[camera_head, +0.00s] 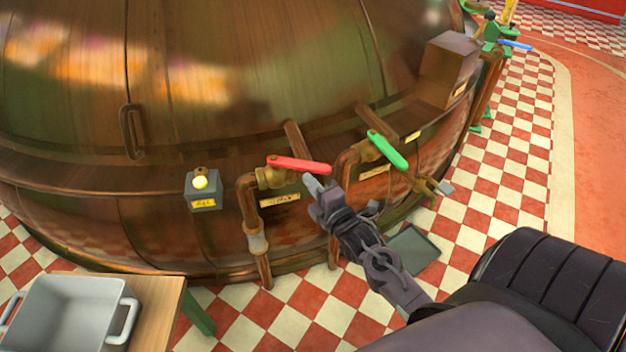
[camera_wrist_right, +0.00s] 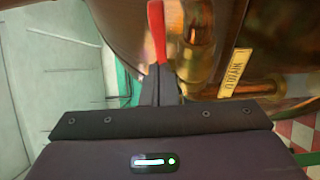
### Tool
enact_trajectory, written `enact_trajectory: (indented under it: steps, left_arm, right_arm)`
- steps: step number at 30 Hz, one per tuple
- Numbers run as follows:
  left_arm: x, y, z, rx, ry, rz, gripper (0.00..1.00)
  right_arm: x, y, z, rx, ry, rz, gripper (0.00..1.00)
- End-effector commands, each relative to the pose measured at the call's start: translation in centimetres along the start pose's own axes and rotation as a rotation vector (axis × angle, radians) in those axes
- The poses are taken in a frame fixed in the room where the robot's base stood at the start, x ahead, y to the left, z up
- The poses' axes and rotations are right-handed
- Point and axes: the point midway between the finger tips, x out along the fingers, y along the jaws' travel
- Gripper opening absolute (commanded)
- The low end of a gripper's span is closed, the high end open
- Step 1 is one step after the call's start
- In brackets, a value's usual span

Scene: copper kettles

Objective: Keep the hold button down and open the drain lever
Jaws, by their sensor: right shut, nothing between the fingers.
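The button (camera_head: 200,182) is a pale yellow knob on a grey box (camera_head: 203,200) on the kettle's front; nothing touches it. A red lever (camera_head: 300,165) sits on a brass valve right of the box, lying roughly level. A green lever (camera_head: 387,150) is farther right. Labels hang below both, too small to read surely. My right gripper (camera_head: 313,184) is shut and empty, its tips just below the red lever's right end. In the right wrist view the red lever (camera_wrist_right: 157,32) is directly beyond the closed fingers (camera_wrist_right: 158,85); I cannot tell whether they touch. My left gripper is not in view.
The big copper kettle (camera_head: 230,70) fills the left and middle, with pipes (camera_head: 250,210) on its front. A grey tub (camera_head: 65,312) stands on a wooden table (camera_head: 158,300) at bottom left. A blue-handled valve (camera_head: 514,44) is far right. Checkered floor (camera_head: 505,165) is open at right.

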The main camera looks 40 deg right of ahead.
Motion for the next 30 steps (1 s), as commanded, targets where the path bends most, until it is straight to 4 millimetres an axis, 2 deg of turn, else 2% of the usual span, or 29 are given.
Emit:
enact_trajectory:
  steps: [5,19,28,30]
  left_arm:
    - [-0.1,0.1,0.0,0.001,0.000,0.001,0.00]
    - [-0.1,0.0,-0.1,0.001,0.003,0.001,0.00]
    - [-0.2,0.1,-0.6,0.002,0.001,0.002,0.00]
    - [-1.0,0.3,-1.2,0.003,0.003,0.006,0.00]
  right_arm:
    - [0.8,0.0,0.8,0.000,0.000,-0.001,0.00]
    - [0.9,0.0,1.1,-0.002,0.012,-0.001,0.00]
    - [1.6,-0.1,2.5,-0.007,0.126,-0.001,0.00]
    - [2.0,-0.1,3.0,-0.008,0.173,0.000,0.00]
